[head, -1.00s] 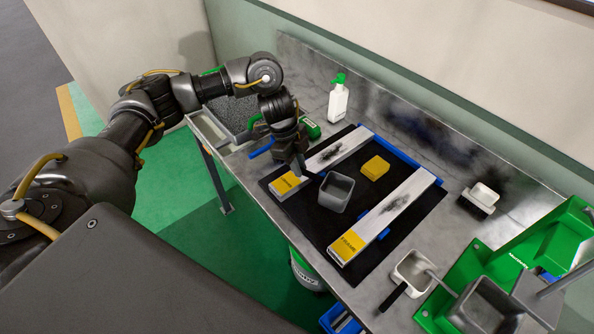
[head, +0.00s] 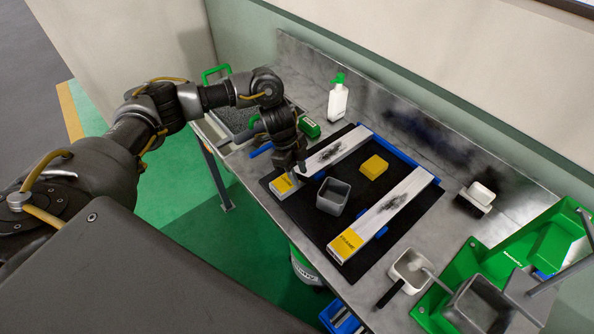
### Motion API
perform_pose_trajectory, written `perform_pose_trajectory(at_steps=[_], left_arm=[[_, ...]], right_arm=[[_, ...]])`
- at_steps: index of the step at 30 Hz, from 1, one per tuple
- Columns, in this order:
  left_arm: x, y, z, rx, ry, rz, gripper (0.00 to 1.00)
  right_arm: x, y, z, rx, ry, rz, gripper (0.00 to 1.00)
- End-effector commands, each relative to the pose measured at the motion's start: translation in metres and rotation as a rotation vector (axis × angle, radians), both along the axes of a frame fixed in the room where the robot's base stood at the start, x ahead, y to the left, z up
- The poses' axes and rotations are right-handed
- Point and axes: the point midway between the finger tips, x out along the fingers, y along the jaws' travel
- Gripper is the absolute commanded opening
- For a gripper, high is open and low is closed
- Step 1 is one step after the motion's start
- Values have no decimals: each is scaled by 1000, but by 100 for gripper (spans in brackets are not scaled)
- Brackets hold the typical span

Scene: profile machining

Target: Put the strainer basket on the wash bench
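The strainer basket seems to be the dark grey, speckled tray with green handles (head: 234,117) at the far left end of the metal bench (head: 440,196). My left forearm passes in front of it and hides part of it. My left gripper (head: 298,170) points down over the yellow end of the left white profile (head: 338,151), beside a small grey open box (head: 333,197). It is apart from the basket. I see nothing held, but its finger gap is too small to judge. My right gripper is not in view.
A black mat (head: 312,236) holds two profiles and a yellow block (head: 373,167). A white bottle (head: 338,98) stands behind. The bench's back strip is mostly clear.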

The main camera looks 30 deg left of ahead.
Motion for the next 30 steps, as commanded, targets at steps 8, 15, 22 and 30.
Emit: perform_pose_trajectory(at_steps=[8, 15, 22, 30], left_arm=[[1, 14, 39, 0, -7, 0, 35], [1, 29, 87, 2, -7, 1, 35], [0, 36, 109, 1, -3, 2, 35], [0, 37, 113, 0, -1, 1, 35]], right_arm=[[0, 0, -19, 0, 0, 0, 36], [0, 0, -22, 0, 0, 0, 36], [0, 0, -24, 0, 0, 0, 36], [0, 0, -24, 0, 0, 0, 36]])
